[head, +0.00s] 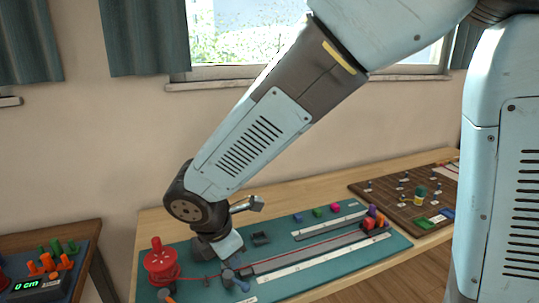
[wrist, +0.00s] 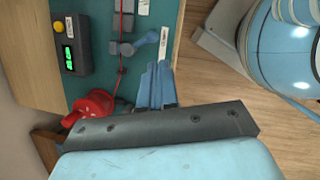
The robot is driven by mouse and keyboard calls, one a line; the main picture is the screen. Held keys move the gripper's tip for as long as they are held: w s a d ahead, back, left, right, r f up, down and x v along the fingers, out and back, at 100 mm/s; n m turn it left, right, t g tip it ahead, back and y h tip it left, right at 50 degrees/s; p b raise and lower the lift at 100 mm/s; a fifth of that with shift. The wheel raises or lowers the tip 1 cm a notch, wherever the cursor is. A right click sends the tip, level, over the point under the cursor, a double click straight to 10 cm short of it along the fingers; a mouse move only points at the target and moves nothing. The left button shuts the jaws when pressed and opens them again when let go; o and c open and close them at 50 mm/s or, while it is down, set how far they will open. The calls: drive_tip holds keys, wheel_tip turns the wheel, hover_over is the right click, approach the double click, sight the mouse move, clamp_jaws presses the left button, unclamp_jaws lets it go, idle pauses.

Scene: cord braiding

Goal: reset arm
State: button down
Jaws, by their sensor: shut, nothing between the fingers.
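My gripper (wrist: 157,68) is shut and empty. Its light blue fingers lie together in the wrist view, over the front edge of the teal work board (wrist: 190,12). In the head view my arm reaches down to the left part of the board, and the fingertips there are hard to make out. A red spool (head: 161,262) stands at the board's left end; it also shows in the wrist view (wrist: 92,106). A red cord (wrist: 122,60) runs from it past a grey fixture with a blue lever (wrist: 146,40), close to my fingers.
A red block (head: 368,224) and small coloured blocks (head: 318,212) sit toward the board's right. A brown pegboard (head: 400,192) lies on the bench beyond. A side table at left holds a display (head: 40,288) and orange and green pieces. Wooden floor shows in front.

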drive_tip(key=w+d+r+m, duration=0.2)
drive_tip(key=d+r+m, duration=0.35)
drive_tip(key=d, duration=0.25)
drive_tip(key=w+d+r+m, duration=0.2)
drive_tip(key=d+r+m, duration=0.2)
drive_tip(key=d+m, duration=0.4)
drive_tip(key=s+d+r+m+t+y, duration=0.1)
drive_tip(key=s+d+r+m, duration=0.2)
drive_tip(key=d+m, duration=0.3)
drive_tip(key=s+d+r+m+t+y, duration=0.1)
drive_tip(key=s+d+r+m, duration=0.2)
drive_tip(key=d+m, duration=0.3)
drive_tip(key=d+r, duration=0.1)
drive_tip(key=d, duration=0.3)
drive_tip(key=shift+s+d+r+t, duration=0.25)
drive_tip(key=shift+s+d+t, duration=0.05)
drive_tip(key=shift+s, duration=0.1)
